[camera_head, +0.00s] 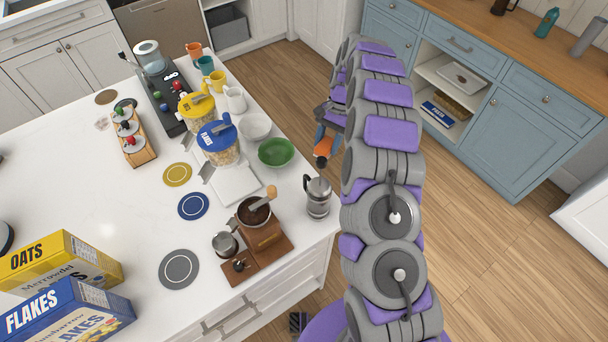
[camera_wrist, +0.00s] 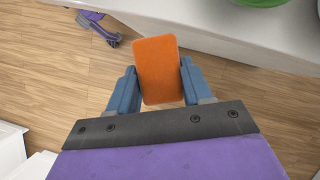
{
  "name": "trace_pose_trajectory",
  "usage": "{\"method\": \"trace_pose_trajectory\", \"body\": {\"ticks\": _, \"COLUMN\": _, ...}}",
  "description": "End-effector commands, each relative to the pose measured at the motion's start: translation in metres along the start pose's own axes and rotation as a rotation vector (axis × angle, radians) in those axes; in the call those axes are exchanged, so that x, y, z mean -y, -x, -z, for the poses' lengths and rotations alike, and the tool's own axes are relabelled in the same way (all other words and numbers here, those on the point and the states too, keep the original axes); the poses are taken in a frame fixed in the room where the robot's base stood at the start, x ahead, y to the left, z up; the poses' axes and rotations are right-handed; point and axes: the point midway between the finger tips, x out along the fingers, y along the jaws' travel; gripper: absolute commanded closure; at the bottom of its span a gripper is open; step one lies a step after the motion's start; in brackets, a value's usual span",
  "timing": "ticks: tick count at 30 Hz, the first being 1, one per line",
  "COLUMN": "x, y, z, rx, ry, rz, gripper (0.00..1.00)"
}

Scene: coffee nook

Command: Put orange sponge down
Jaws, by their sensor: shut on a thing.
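The orange sponge (camera_wrist: 159,70) is a flat block with rounded corners, held between the two blue fingers of my gripper (camera_wrist: 159,88) in the wrist view. It is slightly tilted there, with wooden floor below. In the head view, the sponge (camera_head: 323,147) shows small beside the right edge of the white counter, and my gripper (camera_head: 326,138) is partly hidden by my arm. The gripper is shut on the sponge, outside the counter's edge and near the green bowl (camera_head: 276,153).
The white counter (camera_head: 130,215) carries a white bowl (camera_head: 255,127), a French press (camera_head: 317,197), a coffee grinder (camera_head: 262,230), lidded jars and cereal boxes. Its left middle is mostly clear. A blue cabinet (camera_head: 534,130) with a wooden top stands across the open floor (camera_head: 490,240).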

Motion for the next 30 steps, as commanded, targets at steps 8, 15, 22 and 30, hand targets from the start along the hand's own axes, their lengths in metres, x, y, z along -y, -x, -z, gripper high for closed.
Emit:
{"method": "trace_pose_trajectory", "body": {"ticks": 8, "x": 0.001, "y": -0.016, "z": -0.038, "rx": 0.002, "ry": 0.003, "rz": -0.002, "gripper": 0.94}}
{"method": "trace_pose_trajectory", "body": {"ticks": 15, "x": -0.003, "y": -0.030, "z": -0.070, "rx": 0.003, "ry": 0.004, "rz": 0.003, "gripper": 0.94}}
{"method": "trace_pose_trajectory", "body": {"ticks": 22, "x": -0.001, "y": -0.039, "z": -0.088, "rx": 0.002, "ry": 0.000, "rz": 0.000, "gripper": 0.94}}
{"method": "trace_pose_trajectory", "body": {"ticks": 30, "x": 0.001, "y": -0.049, "z": -0.109, "rx": 0.001, "ry": 0.002, "rz": -0.001, "gripper": 0.94}}
